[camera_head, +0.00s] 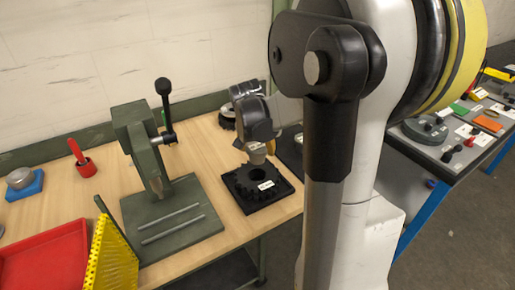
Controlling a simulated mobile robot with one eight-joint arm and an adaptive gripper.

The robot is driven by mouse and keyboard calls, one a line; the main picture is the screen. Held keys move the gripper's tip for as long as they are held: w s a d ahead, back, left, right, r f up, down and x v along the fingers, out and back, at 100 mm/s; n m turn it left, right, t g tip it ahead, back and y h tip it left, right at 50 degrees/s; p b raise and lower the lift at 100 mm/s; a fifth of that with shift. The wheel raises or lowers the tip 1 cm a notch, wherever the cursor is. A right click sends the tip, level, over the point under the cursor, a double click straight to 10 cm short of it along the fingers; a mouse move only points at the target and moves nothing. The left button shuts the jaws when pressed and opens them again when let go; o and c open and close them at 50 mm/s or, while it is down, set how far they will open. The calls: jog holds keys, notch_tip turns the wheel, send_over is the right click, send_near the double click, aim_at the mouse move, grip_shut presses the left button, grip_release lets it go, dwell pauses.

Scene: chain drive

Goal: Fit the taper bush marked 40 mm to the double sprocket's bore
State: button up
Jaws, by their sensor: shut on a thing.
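The double sprocket (247,190) looks like a dark toothed part lying on a black square base on the wooden bench, with a small white label beside its bore area. My gripper (258,146) is above the sprocket's back edge, pointing down. It is shut on a small light-grey piece (257,157), which looks like a taper bush. Its 40 mm marking is too small to read. The piece appears above the sprocket, but I cannot tell whether they touch. The bore is not clearly visible.
A green arbor press (150,150) stands left of the sprocket.

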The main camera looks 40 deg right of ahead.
aim_at(257, 161)
jog(key=shift+f+b, duration=2.25)
jog(key=shift+f, duration=0.65)
jog(key=shift+f+b, duration=1.65)
jog(key=shift+f, duration=0.6)
jog(key=o, duration=1.5)
jog(key=shift+a+r, duration=0.1)
jog(key=v, duration=1.1)
jog(key=shift+s+r, duration=0.15)
jog(key=shift+r, duration=0.25)
